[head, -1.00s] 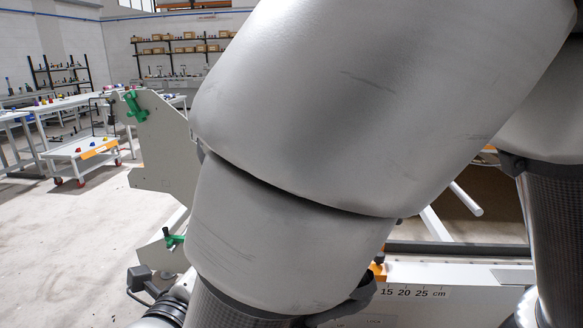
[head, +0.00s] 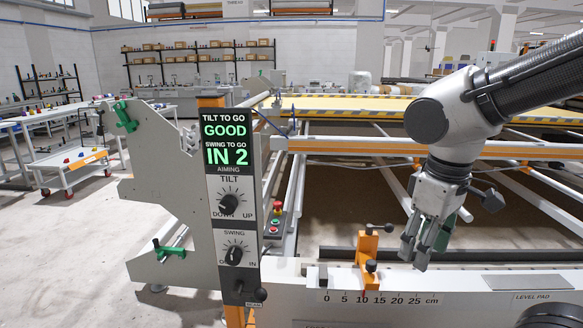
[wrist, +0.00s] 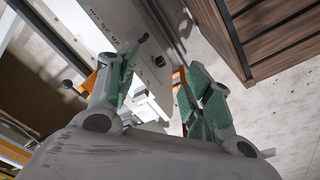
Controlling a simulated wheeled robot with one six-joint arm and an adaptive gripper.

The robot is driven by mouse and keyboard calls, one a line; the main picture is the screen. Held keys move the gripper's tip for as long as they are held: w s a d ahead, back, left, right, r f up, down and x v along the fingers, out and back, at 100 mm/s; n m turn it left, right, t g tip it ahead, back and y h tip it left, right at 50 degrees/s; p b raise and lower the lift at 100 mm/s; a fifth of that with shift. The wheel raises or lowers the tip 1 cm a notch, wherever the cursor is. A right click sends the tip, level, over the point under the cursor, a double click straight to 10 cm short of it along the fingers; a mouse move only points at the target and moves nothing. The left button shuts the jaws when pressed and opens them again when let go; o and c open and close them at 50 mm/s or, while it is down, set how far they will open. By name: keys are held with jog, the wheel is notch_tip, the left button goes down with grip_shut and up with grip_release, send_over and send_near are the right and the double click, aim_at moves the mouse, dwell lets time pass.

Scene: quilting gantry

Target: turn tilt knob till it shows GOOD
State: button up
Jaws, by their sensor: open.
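The tilt knob (head: 229,203) is a black dial on the grey aiming panel in the head view, between the marks DOWN and UP. The display (head: 225,145) above it reads GOOD in green under TILT TO GO, and IN 2 under SWING TO GO. The swing knob (head: 234,255) sits below the tilt knob. My gripper (head: 424,245) is open and empty, to the right of the panel and well apart from both knobs, pointing down above the ruler beam. In the wrist view its green-padded fingers (wrist: 158,100) stand apart with nothing between them.
An orange clamp (head: 367,262) with black knobs stands on the white beam (head: 440,302) with the cm scale, left of my gripper. A red stop button (head: 277,207) is right of the panel. The long gantry frame (head: 400,150) lies behind. Open floor (head: 70,240) is at the left.

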jog(key=s+d+r+m+t, duration=0.1)
jog(key=d+r+m, duration=0.1)
jog(key=d, duration=0.4)
jog(key=s+d+r+m+t, duration=0.2)
jog(key=d+r+m, duration=0.1)
jog(key=d+m, duration=0.2)
jog(key=shift+d+r, duration=0.15)
jog(key=shift+d, duration=0.85)
